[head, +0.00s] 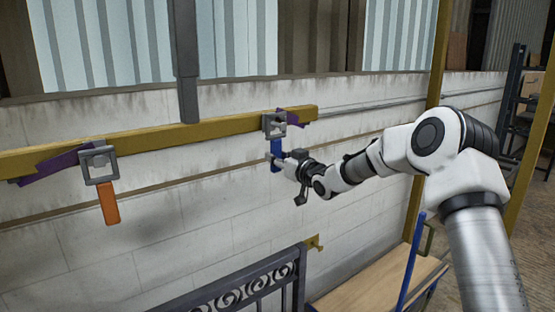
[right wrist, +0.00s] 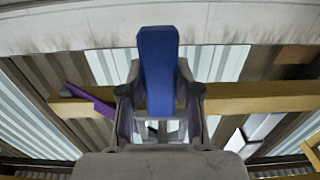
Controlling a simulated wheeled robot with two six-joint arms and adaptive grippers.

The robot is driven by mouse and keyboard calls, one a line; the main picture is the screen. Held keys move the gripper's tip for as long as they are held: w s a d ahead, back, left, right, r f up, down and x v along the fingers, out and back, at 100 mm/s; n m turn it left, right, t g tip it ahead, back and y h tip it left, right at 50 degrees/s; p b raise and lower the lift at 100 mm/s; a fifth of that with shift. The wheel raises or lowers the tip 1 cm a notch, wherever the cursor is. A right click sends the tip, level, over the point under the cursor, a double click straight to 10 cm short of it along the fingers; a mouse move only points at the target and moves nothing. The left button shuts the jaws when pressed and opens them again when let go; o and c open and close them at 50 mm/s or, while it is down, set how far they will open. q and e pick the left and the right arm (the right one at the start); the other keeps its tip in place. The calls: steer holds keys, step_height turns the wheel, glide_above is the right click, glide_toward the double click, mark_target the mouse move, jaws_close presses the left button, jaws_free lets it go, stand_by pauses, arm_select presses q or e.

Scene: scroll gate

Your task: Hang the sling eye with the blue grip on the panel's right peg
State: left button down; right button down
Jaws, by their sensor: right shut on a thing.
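The sling eye (head: 274,124) is a grey square ring in front of the right part of a yellow beam, with purple sling (head: 291,115) behind it. Its blue grip (head: 277,148) hangs below. My right gripper (head: 279,159) is shut on the blue grip, which also stands between the fingers in the right wrist view (right wrist: 158,68). I cannot tell whether the eye still rests on a pin. The dark scroll panel (head: 262,283) is low in the head view, with a yellow peg-like bracket (head: 315,243) at its right end. My left gripper is out of view.
A second grey eye with an orange grip (head: 109,203) hangs at the left of the yellow beam (head: 200,133). A grey post (head: 187,60) meets the beam. A blue pole (head: 411,260) and wooden bench top (head: 375,287) are at lower right. A pale wall stands behind.

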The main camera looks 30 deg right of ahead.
steer(key=shift+s+d, duration=0.1)
steer(key=shift+s, duration=0.4)
steer(key=s+b, duration=0.2)
steer(key=s, duration=0.4)
steer(key=shift+d, duration=0.2)
steer(key=shift+r, duration=0.1)
steer(key=shift+s+d+b, duration=0.2)
steer(key=shift+s+b, duration=0.2)
steer(key=shift+s, duration=2.1)
